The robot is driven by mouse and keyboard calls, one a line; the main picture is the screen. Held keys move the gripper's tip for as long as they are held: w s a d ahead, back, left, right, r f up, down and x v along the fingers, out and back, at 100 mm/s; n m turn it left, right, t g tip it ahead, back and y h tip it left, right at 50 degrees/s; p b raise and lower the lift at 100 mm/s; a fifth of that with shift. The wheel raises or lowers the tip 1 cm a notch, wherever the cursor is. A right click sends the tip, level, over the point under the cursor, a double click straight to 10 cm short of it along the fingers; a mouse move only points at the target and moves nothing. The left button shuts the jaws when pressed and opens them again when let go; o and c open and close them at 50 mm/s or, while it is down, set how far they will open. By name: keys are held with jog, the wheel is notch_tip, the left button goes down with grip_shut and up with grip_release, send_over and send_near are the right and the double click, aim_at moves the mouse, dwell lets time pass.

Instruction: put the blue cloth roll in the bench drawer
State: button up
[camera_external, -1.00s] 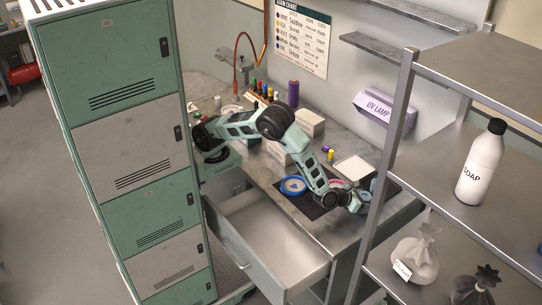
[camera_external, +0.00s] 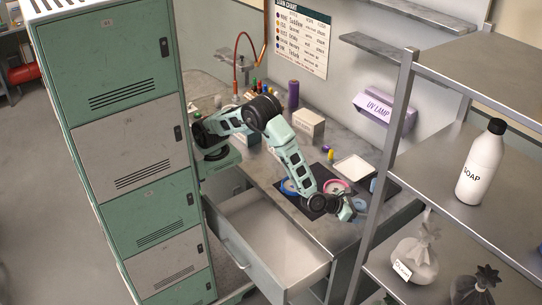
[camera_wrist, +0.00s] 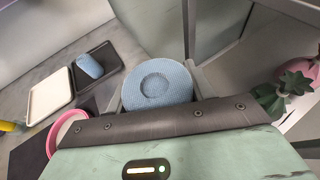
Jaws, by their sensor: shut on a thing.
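The blue cloth roll (camera_wrist: 157,86) has a ribbed round end with a circular hollow. It is between my gripper's fingers (camera_wrist: 157,92), which are shut on its sides. In the external view my gripper (camera_external: 347,209) is at the right front of the bench top, with the blue roll (camera_external: 360,204) at its tip. I cannot tell whether the roll touches the bench. The bench drawer (camera_external: 283,280) is pulled out below and left of my gripper. Its visible floor is bare.
A smaller blue cylinder (camera_wrist: 89,65) is on a dark tray (camera_wrist: 100,75), beside a white tray (camera_wrist: 50,97). A pink ring (camera_external: 334,186) and a blue ring (camera_external: 289,187) lie on a dark mat. A shelf post (camera_external: 385,155) stands close right of my gripper; lockers (camera_external: 135,150) stand left.

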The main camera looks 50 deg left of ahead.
jog(key=s+d+f+m, duration=0.1)
jog(key=s, duration=0.4)
jog(key=s+d+f+g+h+p, duration=0.1)
jog(key=s+f, duration=0.1)
jog(key=s, duration=0.3)
jog(key=s+d+f+m+h+p, duration=0.1)
jog(key=s, duration=0.5)
jog(key=shift+d+f+m, duration=0.2)
jog(key=shift+d+m, duration=0.05)
jog(key=shift+m, duration=0.05)
jog(key=s+a+f+m+g+h+p, duration=0.2)
jog(key=s+f, duration=0.2)
jog(key=s, duration=0.3)
jog(key=w+a+f+m+g+h, duration=0.1)
jog(key=a+f+g, duration=0.1)
jog(key=a+f, duration=0.3)
jog(key=w+a+f+m+g+h, duration=0.1)
jog(key=a+f+m+g, duration=0.1)
jog(key=a+f, duration=0.3)
jog(key=w+a+f+m+g+h, duration=0.1)
jog(key=a+f, duration=0.4)
jog(key=a, duration=0.6)
jog(key=shift+w+a+m+g+p, duration=0.35)
jog(key=shift+w+m+g, duration=0.1)
jog(key=shift+m, duration=0.25)
jog(key=shift+a+f, duration=0.1)
jog(key=shift+f, duration=2.45)
jog(key=shift+f, duration=0.1)
jog(key=o, duration=1)
